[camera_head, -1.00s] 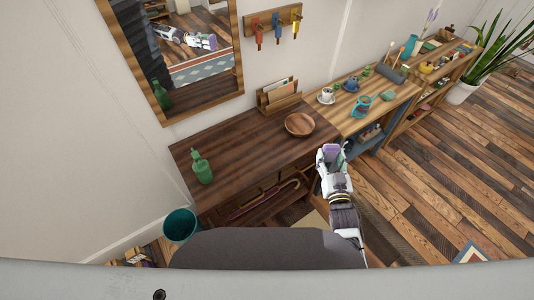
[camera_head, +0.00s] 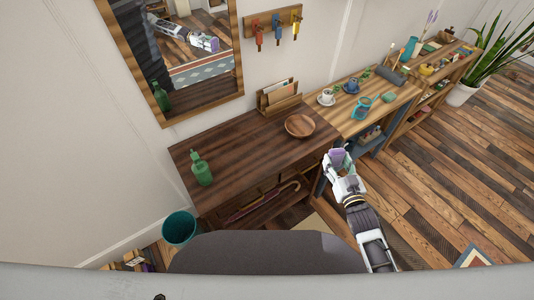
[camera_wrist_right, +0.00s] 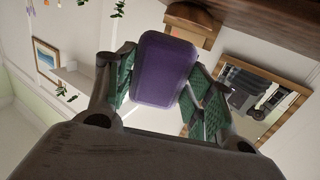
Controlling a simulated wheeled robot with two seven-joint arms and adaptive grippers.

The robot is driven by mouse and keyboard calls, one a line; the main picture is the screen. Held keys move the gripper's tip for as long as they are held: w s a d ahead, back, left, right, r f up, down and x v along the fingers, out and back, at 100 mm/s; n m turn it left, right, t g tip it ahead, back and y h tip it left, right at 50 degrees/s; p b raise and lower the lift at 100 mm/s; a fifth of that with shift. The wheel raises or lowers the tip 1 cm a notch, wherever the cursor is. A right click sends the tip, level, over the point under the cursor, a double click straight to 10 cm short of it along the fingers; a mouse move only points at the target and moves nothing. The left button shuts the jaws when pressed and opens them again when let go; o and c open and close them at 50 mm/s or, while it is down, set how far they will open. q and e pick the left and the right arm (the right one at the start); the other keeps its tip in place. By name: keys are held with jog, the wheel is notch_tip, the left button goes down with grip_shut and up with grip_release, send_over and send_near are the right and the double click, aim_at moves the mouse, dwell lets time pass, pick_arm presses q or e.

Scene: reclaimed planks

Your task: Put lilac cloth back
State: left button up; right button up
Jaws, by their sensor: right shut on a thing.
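The lilac cloth (camera_head: 337,156) shows as a small purple patch between the fingers of my right gripper (camera_head: 338,160). In the right wrist view the cloth (camera_wrist_right: 166,70) looks like a compact rounded purple block, clamped between the two green finger pads of the gripper (camera_wrist_right: 165,85). The gripper is shut on it and holds it in the air near the front of the dark table's right end and the lighter bench. Most of the cloth is hidden by the fingers in the head view. My left gripper is not in view.
The dark table (camera_head: 245,145) carries a green bottle (camera_head: 201,169), a wooden bowl (camera_head: 299,126) and a letter holder (camera_head: 278,97). Open plank floor (camera_head: 440,160) lies to the right.

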jog(key=shift+d+n+g+y, duration=0.7)
jog(key=shift+d+n+y, duration=0.1)
jog(key=shift+d+y, duration=0.35)
jog(key=shift+w+d+r+n+g+y, duration=0.15)
jog(key=shift+d+r+n+g+y, duration=0.1)
jog(key=shift+d+n+g+y, duration=0.55)
jog(key=shift+w+d+r+n+g+y, duration=0.25)
jog(key=shift+d+n+g+y, duration=0.3)
jog(key=shift+d+n+g, duration=0.35)
jog(key=shift+w+d+r+n+g+y, duration=0.1)
jog(key=shift+d+r+n+g+y, duration=0.15)
jog(key=shift+d+n+g+y, duration=0.55)
jog(key=shift+w+d+r+n+g, duration=0.15)
jog(key=shift+d+r+n+g, duration=0.15)
jog(key=shift+d+n+g, duration=0.45)
jog(key=shift+a+r+g+y, duration=0.1)
jog(key=shift+a+g+y, duration=0.2)
jog(key=shift+a, duration=0.2)
jog(key=shift+w+a+r, duration=0.1)
jog(key=shift+a, duration=0.2)
jog(key=shift+w+a+r+n+g+y, duration=0.15)
jog(key=shift+a+n+g, duration=0.15)
jog(key=shift+a, duration=0.15)
jog(key=shift+a+r+n+g+y, duration=0.15)
jog(key=shift+a+n+g, duration=0.1)
jog(key=shift+a, duration=0.2)
